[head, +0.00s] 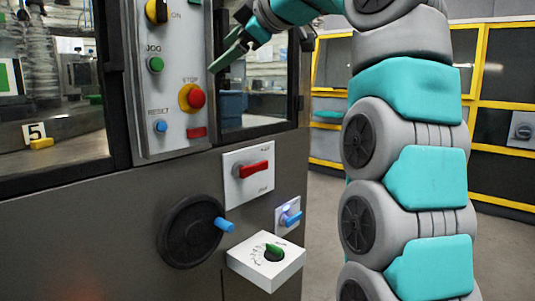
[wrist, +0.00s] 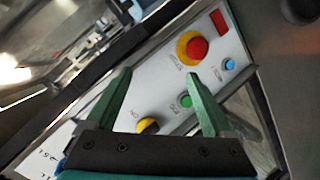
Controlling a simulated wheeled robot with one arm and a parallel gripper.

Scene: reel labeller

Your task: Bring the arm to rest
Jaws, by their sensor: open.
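My gripper (head: 232,55) is at the top of the head view, in front of the upper right of the machine's control panel (head: 168,100). In the wrist view my gripper (wrist: 160,95) has two green fingers spread apart with nothing between them. Beyond them the panel shows a red stop button (wrist: 197,49) on a yellow collar, a green button (wrist: 186,101), a blue button (wrist: 230,65) and a yellow-and-black knob (wrist: 148,125). My teal and grey arm stands bent at the right of the head view.
Below the panel are a black handwheel (head: 188,232) with a blue handle, a red lever switch (head: 253,169), a blue switch (head: 290,218) and a white box (head: 265,264) with a green knob. Yellow-framed cabinets (head: 502,75) stand behind. Grey floor (head: 322,215) shows between machine and arm.

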